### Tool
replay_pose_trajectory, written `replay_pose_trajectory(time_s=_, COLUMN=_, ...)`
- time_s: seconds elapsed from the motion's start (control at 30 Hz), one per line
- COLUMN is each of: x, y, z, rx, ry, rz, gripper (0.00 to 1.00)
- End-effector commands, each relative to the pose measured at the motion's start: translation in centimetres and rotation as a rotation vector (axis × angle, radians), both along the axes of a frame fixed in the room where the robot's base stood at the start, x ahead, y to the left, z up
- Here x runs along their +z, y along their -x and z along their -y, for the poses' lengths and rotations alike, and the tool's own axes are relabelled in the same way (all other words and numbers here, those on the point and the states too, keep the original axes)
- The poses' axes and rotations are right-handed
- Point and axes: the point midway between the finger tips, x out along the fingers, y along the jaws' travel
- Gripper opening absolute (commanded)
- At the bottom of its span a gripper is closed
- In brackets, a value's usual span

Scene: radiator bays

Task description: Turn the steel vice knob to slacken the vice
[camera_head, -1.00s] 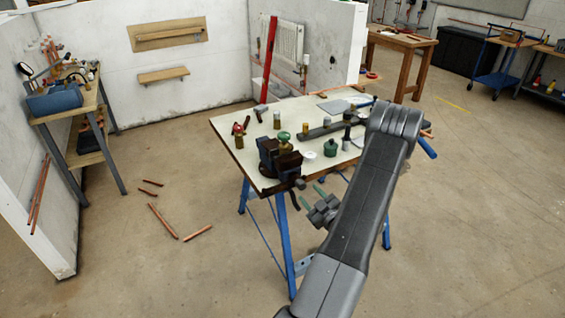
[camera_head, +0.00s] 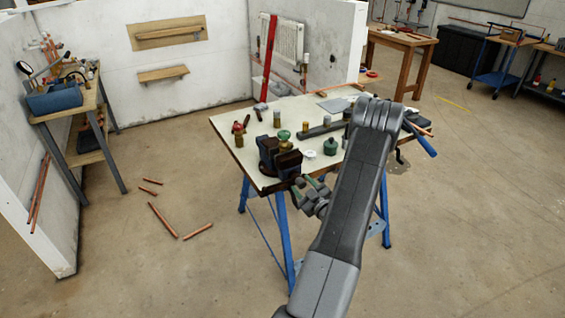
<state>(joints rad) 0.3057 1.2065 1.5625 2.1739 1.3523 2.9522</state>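The dark vice (camera_head: 278,157) is fixed at the near left corner of the pale-topped workbench (camera_head: 240,162), beside its edge. The vice's steel knob, on its near side, is largely hidden by my gripper now, so I cannot make out its outline. My gripper (camera_head: 308,184) is at that near side of the vice, just below the bench top's edge. Its two green-tipped fingers show apart, pointing up and left toward the vice. Whether they touch the knob cannot be told.
My arm covers the bench's right part. A green-topped brass fitting (camera_head: 283,136), a green pot (camera_head: 330,147) and a red-handled valve (camera_head: 238,133) stand near the vice. Loose copper pipes (camera_head: 162,219) lie on the floor at left. Floor in front of the bench is clear.

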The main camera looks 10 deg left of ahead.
Motion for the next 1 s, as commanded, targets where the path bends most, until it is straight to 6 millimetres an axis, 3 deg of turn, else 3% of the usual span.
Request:
replay_pose_trajectory(time_s=0.03, x=0.00, y=0.00, z=0.01, rx=0.000, ry=0.000, rz=0.000, gripper=0.38)
replay_pose_trajectory(time_s=0.23, x=0.00, y=0.01, z=0.02, rx=0.000, ry=0.000, rz=0.000, gripper=0.00)
replay_pose_trajectory(time_s=0.47, x=-0.29, y=0.01, z=0.02, rx=0.000, ry=0.040, rz=0.030, gripper=0.00)
replay_pose_trajectory(time_s=1.0, x=-0.55, y=0.02, z=0.01, rx=-0.001, ry=0.578, rz=0.423, gripper=0.00)
